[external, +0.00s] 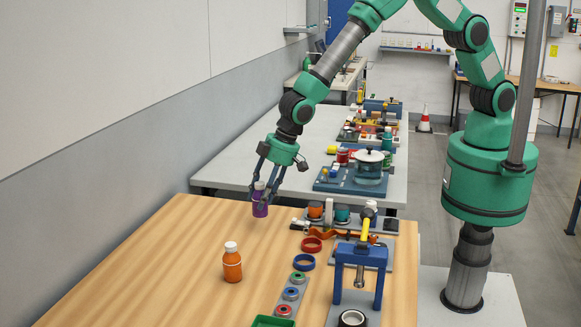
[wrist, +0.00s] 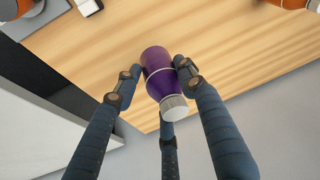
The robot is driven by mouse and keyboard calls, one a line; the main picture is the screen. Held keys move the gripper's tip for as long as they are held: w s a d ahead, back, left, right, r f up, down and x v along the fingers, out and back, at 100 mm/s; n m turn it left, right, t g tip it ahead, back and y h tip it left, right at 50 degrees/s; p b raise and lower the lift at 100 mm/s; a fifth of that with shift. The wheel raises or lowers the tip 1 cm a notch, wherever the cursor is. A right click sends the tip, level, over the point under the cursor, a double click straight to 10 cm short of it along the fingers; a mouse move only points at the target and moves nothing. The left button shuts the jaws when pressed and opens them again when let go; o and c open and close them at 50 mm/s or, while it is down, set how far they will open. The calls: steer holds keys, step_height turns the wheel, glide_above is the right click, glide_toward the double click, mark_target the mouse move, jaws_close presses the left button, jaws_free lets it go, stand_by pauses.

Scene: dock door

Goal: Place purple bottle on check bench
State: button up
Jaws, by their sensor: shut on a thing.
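The purple bottle (external: 260,204) has a pale cap and is held by my gripper (external: 265,187) near the far left edge of the wooden bench (external: 185,245). In the wrist view the purple bottle (wrist: 158,72) sits between the dark fingers of my gripper (wrist: 155,85), with its white cap toward the camera. The fingers are shut on it. Whether the bottle's base touches the wood cannot be told. Which surface is the check bench is not marked in view.
An orange bottle (external: 232,262) stands on the wooden bench nearer the camera. A blue press frame (external: 361,258), rings and tools fill the right side. A grey table (external: 230,160) behind holds a glass pot (external: 369,168). Bare wood lies left of the orange bottle.

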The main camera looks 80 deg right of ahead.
steer(key=w+d+m+b, duration=0.1)
steer(key=w+d, duration=0.1)
steer(key=d, duration=1)
steer(key=w+d+m+b, duration=0.1)
steer(key=w+d, duration=0.1)
steer(key=d, duration=1)
steer(key=s+d+m+h+b, duration=0.1)
steer(key=s+d, duration=0.1)
steer(key=d, duration=1)
steer(key=s+d+m+b, duration=0.1)
steer(key=s+d+b, duration=0.1)
steer(key=d, duration=0.9)
steer(key=shift+s+d+t+h, duration=0.4)
steer(key=shift+s, duration=0.25)
steer(key=shift+f, duration=0.1)
steer(key=s+d+r+m, duration=0.1)
steer(key=s+d+m, duration=0.1)
steer(key=s+d, duration=0.6)
steer(key=s+d+r+m+h, duration=0.1)
steer(key=s+d+m, duration=0.1)
steer(key=s+d, duration=0.6)
steer(key=s+d+r+m+g+h, duration=0.1)
steer(key=s+d+m, duration=0.2)
steer(key=s+d, duration=0.5)
steer(key=d, duration=0.8)
steer(key=shift+d+r+p, duration=0.2)
steer(key=shift+d+p, duration=0.2)
steer(key=shift+w, duration=0.1)
